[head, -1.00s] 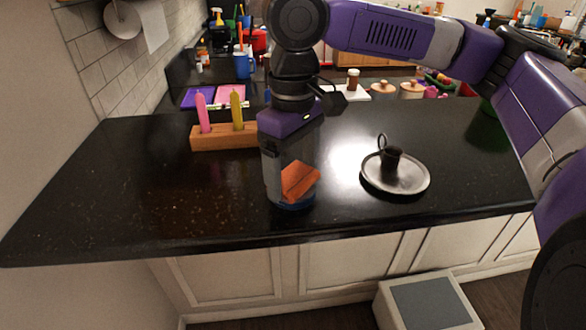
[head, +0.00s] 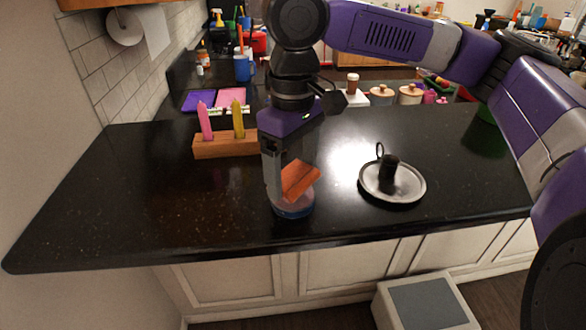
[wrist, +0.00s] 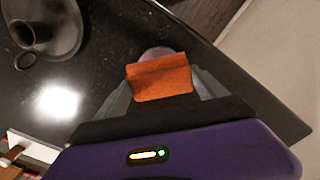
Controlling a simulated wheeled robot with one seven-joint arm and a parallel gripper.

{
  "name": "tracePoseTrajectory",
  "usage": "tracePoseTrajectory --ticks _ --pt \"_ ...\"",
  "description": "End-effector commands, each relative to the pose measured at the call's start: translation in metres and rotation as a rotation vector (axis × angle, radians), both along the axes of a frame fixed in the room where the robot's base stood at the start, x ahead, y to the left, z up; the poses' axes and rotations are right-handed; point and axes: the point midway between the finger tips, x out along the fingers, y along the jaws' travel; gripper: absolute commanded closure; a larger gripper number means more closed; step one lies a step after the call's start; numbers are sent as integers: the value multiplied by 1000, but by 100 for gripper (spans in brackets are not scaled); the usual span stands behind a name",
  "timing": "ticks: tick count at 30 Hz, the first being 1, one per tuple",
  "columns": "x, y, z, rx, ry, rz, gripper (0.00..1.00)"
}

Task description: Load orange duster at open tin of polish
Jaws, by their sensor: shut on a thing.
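My gripper (head: 288,185) points down over the front part of the black counter, shut on an orange duster (head: 301,180). The duster also shows in the wrist view (wrist: 160,78), folded between the two fingers. A round blue tin (head: 292,209) sits on the counter right below the duster, near the front edge. In the wrist view a pale purple round part of the tin (wrist: 157,53) shows past the duster; the rest is hidden. I cannot tell whether the duster touches the tin.
A metal candle holder dish (head: 392,194) stands to the right. A wooden block (head: 224,144) with a pink and a yellow candle is behind on the left. The counter's left part is clear. The counter's front edge (head: 380,238) is close to the tin.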

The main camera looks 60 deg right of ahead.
Motion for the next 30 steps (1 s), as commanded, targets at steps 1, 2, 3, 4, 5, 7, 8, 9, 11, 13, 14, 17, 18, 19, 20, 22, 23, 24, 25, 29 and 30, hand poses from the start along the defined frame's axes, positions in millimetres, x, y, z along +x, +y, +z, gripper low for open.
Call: tracePoseTrajectory --ticks 1,2,3,4,5,7,8,9,11,13,14,17,18,19,20,22,23,24,25,29,30 --pt "0 0 8 1 0 0 52" --pt "0 0 10 1 -1 0 52" --pt "0 0 13 1 -1 0 52" --pt "0 0 15 1 -1 0 52" --pt "0 0 17 1 -1 0 52" --pt "0 0 22 1 -1 0 52" --pt "0 0 24 1 -1 0 52" --pt "0 0 27 1 0 0 52" --pt "0 0 31 1 0 0 52" --pt "0 0 36 1 0 0 52" --pt "0 0 39 1 0 0 52" --pt "0 0 44 1 -1 0 52" --pt "0 0 45 1 -1 0 52" --pt "0 0 45 1 -1 0 52" --pt "0 0 45 1 -1 0 52" --pt "0 0 44 1 -1 0 52" --pt "0 0 44 0 -1 0 52" --pt "0 0 44 0 -1 0 52" --pt "0 0 44 0 -1 0 52" --pt "0 0 44 0 -1 0 52" --pt "0 0 44 0 -1 0 52"
